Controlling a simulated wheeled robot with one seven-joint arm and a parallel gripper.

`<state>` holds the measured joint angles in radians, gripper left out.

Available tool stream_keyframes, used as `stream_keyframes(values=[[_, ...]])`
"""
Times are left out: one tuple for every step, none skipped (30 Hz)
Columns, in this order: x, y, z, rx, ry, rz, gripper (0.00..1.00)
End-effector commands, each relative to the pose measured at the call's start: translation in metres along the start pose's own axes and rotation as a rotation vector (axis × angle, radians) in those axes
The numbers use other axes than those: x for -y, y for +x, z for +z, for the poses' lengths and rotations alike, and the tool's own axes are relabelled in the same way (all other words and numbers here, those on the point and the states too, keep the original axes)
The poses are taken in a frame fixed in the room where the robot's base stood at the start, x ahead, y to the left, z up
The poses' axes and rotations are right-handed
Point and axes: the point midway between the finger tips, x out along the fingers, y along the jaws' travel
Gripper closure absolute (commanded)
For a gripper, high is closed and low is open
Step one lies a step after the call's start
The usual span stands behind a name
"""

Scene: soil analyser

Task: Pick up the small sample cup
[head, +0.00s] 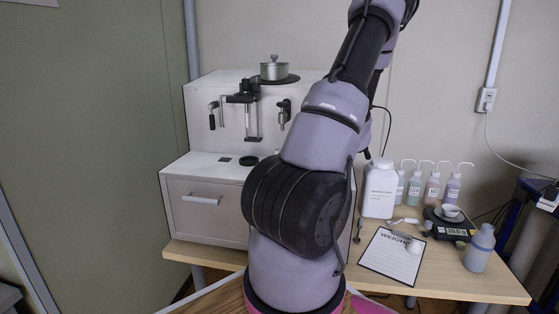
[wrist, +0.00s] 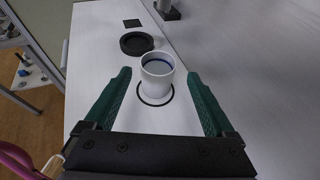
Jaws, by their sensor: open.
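The small sample cup (wrist: 157,82) is white with a blue line inside its rim. It stands upright on a black ring mark on the white surface of the analyser (head: 172,165), in the wrist view. My gripper (wrist: 162,85) is open, with one green finger to the left of the cup and one to the right. Clear gaps show between the fingers and the cup. In the head view my arm hides the cup and my gripper.
A black round holder (wrist: 136,43) and a black square (wrist: 131,22) lie beyond the cup. A wall rises on the right in the wrist view. A white bottle (head: 380,190), a clipboard (head: 385,262) and a scale (head: 447,230) stand on the table at right.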

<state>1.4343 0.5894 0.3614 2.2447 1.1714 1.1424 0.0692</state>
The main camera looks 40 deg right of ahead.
Motion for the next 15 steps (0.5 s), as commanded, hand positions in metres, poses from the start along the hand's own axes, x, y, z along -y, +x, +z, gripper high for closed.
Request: stream_keyframes(values=[[0.0,0.009,0.0,0.001,0.0,0.003,0.11],[0.0,0.012,0.0,0.001,-0.001,0.003,0.11],[0.0,0.016,0.0,0.001,-0.001,0.001,0.11],[0.0,0.019,0.0,0.0,-0.001,0.001,0.11],[0.0,0.021,0.0,-0.001,-0.002,0.001,0.11],[0.0,0.023,0.0,-0.001,-0.002,0.001,0.11],[-0.001,0.025,0.0,-0.001,-0.002,0.001,0.11],[-0.001,0.028,0.001,0.0,-0.002,0.001,0.11],[-0.002,0.032,0.001,0.001,-0.002,0.003,0.11],[-0.002,0.036,0.002,0.0,-0.002,0.003,0.11],[-0.003,0.04,0.002,0.0,-0.002,0.003,0.11],[-0.004,0.047,0.004,0.001,-0.002,0.004,0.11],[-0.004,0.051,0.004,0.0,-0.002,0.003,0.11],[-0.005,0.056,0.005,0.001,-0.001,0.004,0.11],[-0.004,0.062,0.004,0.0,-0.001,0.003,0.11]])
